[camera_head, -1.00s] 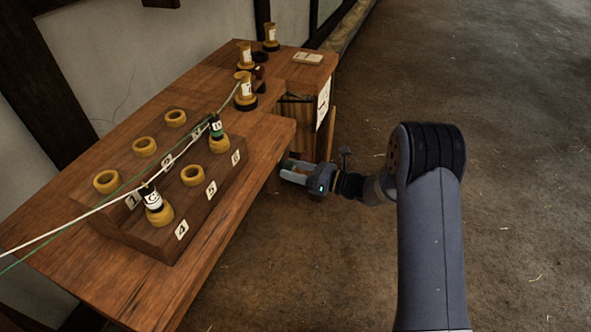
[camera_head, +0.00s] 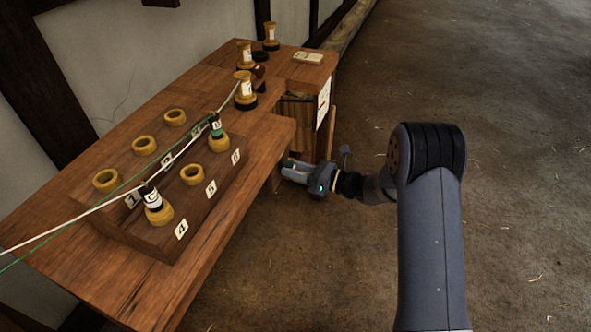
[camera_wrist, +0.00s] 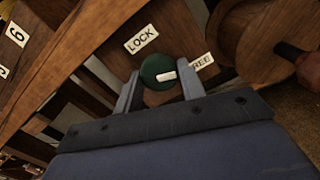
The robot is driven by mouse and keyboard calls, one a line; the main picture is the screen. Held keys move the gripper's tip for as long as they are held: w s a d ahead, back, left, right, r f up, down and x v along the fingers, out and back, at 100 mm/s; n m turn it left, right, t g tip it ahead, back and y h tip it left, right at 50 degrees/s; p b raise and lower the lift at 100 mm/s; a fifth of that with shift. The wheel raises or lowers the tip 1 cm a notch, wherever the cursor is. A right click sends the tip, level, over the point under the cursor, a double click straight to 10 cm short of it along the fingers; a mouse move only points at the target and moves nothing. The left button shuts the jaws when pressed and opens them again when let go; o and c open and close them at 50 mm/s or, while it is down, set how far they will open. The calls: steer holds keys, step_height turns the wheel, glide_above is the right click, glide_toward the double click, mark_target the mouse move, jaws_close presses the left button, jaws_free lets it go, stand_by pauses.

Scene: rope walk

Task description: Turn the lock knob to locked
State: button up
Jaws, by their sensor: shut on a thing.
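The lock knob (camera_wrist: 155,69) is round and green with a white pointer mark (camera_wrist: 166,76). It shows in the wrist view on a wooden panel under the table edge. A LOCK label (camera_wrist: 141,39) is above it and a partly hidden FREE label (camera_wrist: 202,62) is to its right. The white mark points toward the FREE label. My gripper (camera_wrist: 159,86) has one finger on each side of the knob and is shut on it. In the head view my gripper (camera_head: 288,169) reaches under the right edge of the table, where the knob is hidden.
The wooden table (camera_head: 150,300) carries a block (camera_head: 155,238) with several yellow rings and two bobbins with white and green lines. More bobbins stand at the back. A round wooden piece with a handle (camera_wrist: 292,52) is close on the right in the wrist view. Open floor lies right.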

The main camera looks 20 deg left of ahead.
steer(key=shift+f, duration=0.15)
steer(key=shift+w+n+b, duration=0.1)
steer(key=shift+n+b, duration=10.8)
steer(key=shift+b, duration=3.15)
steer(key=shift+r, duration=0.2)
steer(key=o, duration=1)
steer(key=shift+c, duration=0.2)
steer(key=d+p, duration=0.3)
steer(key=d, duration=0.8)
steer(key=shift+s, duration=0.4)
